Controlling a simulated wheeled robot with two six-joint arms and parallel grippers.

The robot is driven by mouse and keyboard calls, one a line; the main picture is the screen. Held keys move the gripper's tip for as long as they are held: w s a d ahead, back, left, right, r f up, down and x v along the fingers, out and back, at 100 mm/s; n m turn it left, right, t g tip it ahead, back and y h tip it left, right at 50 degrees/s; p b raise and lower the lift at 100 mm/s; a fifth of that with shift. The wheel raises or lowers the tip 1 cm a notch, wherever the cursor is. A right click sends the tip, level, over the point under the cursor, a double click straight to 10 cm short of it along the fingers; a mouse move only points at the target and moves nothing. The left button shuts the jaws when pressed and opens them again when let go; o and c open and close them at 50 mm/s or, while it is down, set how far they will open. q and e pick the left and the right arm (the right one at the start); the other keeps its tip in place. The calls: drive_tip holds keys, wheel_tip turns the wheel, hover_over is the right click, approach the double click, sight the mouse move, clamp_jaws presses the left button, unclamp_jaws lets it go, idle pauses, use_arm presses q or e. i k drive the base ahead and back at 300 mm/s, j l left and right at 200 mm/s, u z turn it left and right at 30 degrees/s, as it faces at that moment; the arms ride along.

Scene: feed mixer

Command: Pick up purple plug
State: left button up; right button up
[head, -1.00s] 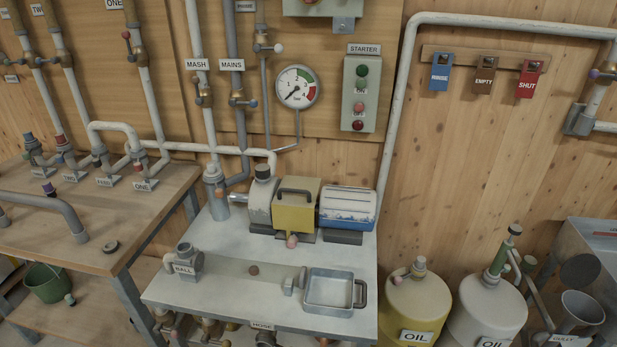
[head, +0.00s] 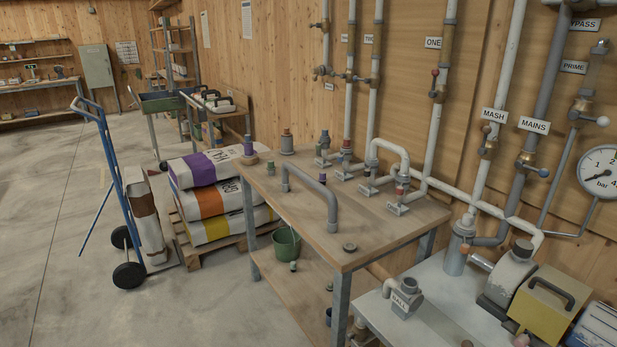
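Neither of my grippers is in view.
A green bucket (head: 287,243) is below the table. Stacked sacks (head: 205,200) and a blue hand truck (head: 110,175) stand left; open floor lies in front.

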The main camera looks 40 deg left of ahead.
sight(323, 179)
drive_tip(key=u, duration=1.15)
